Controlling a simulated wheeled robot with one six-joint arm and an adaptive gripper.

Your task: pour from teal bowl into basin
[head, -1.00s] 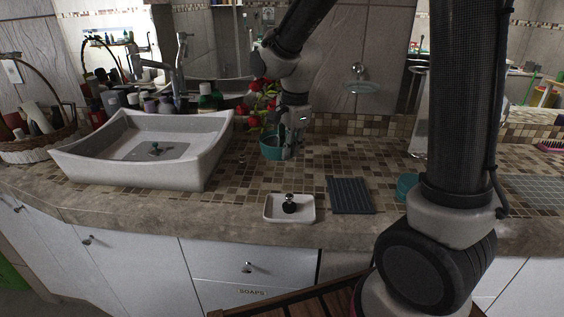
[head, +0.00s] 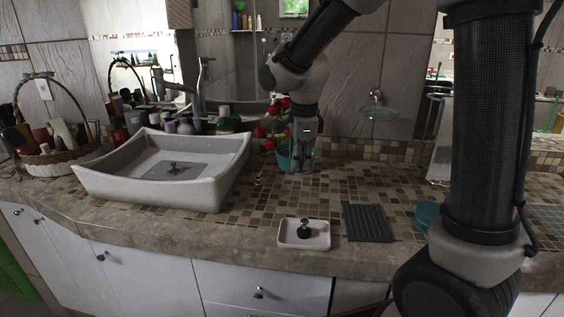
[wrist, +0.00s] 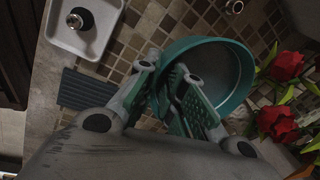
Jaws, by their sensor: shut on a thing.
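The teal bowl (head: 282,162) is at the back of the tiled counter, to the right of the basin. My gripper (head: 298,168) is shut on the bowl's wall. In the wrist view the fingers (wrist: 180,82) straddle the rim of the round bowl (wrist: 236,62). Its inside looks grey, and I cannot make out contents. It looks about upright; I cannot tell whether it touches the counter. The basin (head: 106,184) is a pale, flared rectangular sink on the counter at left, with a dark drain piece in its middle.
Red flowers (head: 272,122) stand close behind the bowl. A white soap dish (head: 290,240) with a dark stopper and a dark ribbed mat (head: 368,222) lie in front. A teal cup (head: 427,214) is at right. A basket (head: 55,160) and bottles stand around the basin.

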